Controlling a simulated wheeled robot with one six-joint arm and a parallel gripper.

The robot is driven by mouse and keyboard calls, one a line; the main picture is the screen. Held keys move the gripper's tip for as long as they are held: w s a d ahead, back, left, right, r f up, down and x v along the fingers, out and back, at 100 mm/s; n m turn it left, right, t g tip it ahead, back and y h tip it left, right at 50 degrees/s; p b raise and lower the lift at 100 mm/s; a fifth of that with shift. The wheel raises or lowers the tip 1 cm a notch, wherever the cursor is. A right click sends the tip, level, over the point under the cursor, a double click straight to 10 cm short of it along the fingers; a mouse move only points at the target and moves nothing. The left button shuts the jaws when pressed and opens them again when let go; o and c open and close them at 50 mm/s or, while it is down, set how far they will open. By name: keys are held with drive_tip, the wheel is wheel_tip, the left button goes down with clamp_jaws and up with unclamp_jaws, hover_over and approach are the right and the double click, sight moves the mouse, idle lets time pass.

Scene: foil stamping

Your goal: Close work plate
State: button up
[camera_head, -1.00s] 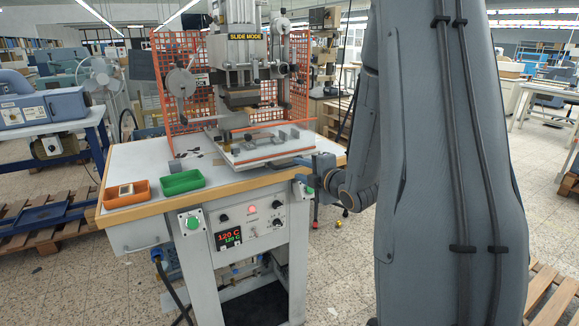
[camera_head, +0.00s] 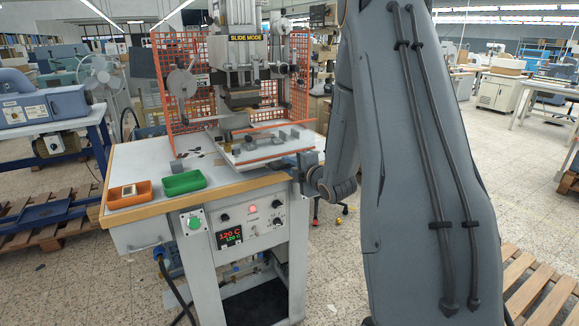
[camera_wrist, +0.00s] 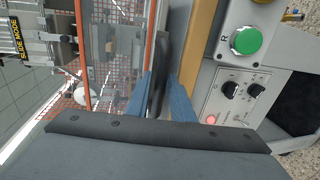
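The work plate (camera_head: 268,150) is a pale flat plate with an orange-red front edge and grey blocks on it. It sits on the table under the press head, reaching toward the front right. My gripper (camera_head: 308,163) is at the plate's right front end, by the table edge. In the wrist view my gripper (camera_wrist: 160,92) has its two bluish fingers apart, with a dark upright bar (camera_wrist: 160,62) between them. I cannot tell whether the fingers touch this bar. The join between bar and plate is not clear.
The press head (camera_head: 238,70) stands above the plate, with orange mesh guards (camera_head: 180,60) behind and beside it. A green tray (camera_head: 184,182) and an orange tray (camera_head: 129,194) lie at the table's left front. A green button (camera_wrist: 239,40) and control panel are below the table edge.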

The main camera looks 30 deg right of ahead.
sight(278, 157)
clamp_jaws()
drive_tip(key=b+x, duration=0.1)
drive_tip(key=x, duration=0.1)
drive_tip(key=r+b+x, duration=0.1)
drive_tip(key=b+x, duration=0.1)
drive_tip(key=x, duration=0.1)
drive_tip(key=b+x, duration=0.1)
drive_tip(key=x, duration=0.2)
drive_tip(key=shift+w+r, duration=0.25)
drive_tip(key=shift+w, duration=0.1)
drive_tip(key=shift+w+r+b, duration=0.1)
drive_tip(key=shift+w+b, duration=0.35)
drive_tip(key=shift+w, duration=0.1)
drive_tip(key=shift+o, duration=1.6)
unclamp_jaws()
